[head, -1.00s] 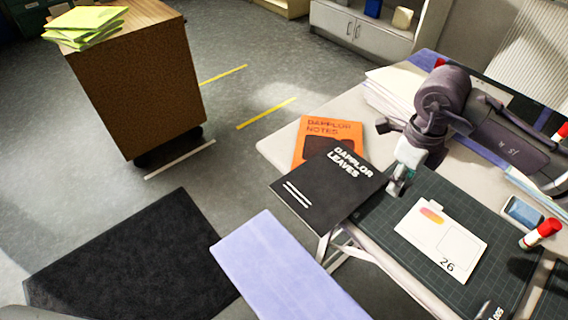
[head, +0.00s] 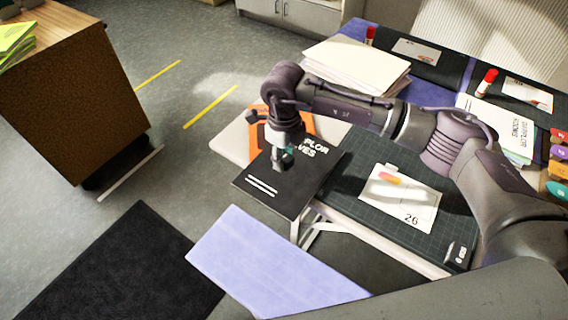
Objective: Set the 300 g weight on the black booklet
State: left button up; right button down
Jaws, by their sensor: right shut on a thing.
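The black booklet (head: 270,184), titled Dapplor Leaves, lies at the table's near left corner, partly over an orange booklet. Its left part sticks out past the table edge. My right gripper (head: 284,157) points down over the booklet's upper middle and hides part of its title. It is shut on a small silvery thing that looks like the 300 g weight (head: 279,164); I cannot read a marking on it. I cannot tell whether its underside touches the booklet. My left gripper is not in view.
The orange booklet (head: 256,137) lies behind the black one. A green cutting mat (head: 352,202) bears a white card (head: 404,200). A paper stack (head: 352,66) and a red-capped glue stick (head: 486,82) stand farther back. My right arm spans the table's right side.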

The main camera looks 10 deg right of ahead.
aim_at(284, 174)
notch_tip(284, 174, down, 3)
jog(key=shift+f+p, duration=0.2)
jog(key=shift+p, duration=0.2)
jog(key=shift+f, duration=0.25)
jog(key=c, duration=1.2)
grip_release()
jog(key=shift+f, duration=0.2)
jog(key=o, duration=0.4)
jog(key=shift+r, duration=0.1)
